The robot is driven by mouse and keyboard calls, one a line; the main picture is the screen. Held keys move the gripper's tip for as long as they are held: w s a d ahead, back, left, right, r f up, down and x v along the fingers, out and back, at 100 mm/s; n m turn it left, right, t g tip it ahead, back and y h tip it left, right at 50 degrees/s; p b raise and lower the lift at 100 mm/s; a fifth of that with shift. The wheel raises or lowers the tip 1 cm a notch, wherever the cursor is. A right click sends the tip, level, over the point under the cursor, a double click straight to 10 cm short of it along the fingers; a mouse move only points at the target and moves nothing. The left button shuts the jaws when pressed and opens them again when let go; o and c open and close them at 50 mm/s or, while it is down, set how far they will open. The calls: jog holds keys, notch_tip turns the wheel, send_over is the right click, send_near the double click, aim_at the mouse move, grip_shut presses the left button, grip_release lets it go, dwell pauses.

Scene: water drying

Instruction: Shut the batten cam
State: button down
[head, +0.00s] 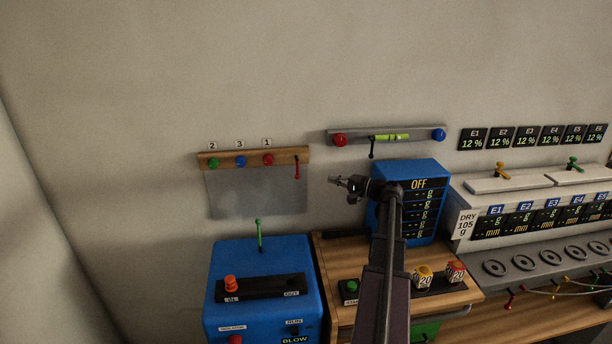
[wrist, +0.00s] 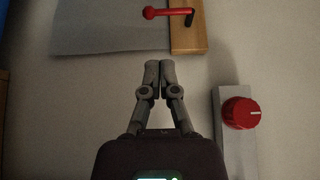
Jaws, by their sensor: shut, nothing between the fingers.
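A wooden batten (head: 222,160) is fixed on the wall at the left, with a grey sheet (head: 255,190) hanging below it. A red lever (head: 297,168), apparently the batten's cam, hangs down at the batten's right end. In the wrist view the red lever (wrist: 165,12) lies sideways at the top edge, over the end of the wooden batten (wrist: 188,38). My gripper (head: 335,181) is to the right of the lever, apart from it. In the wrist view my gripper (wrist: 160,68) has its fingertips together and empty, below the batten's end.
Green, blue and red knobs sit along the batten under labels 2, 3, 1. A blue box (head: 262,272) stands below the sheet.

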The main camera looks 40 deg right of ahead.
aim_at(297, 170)
jog(key=x, duration=1)
dwell(0.4)
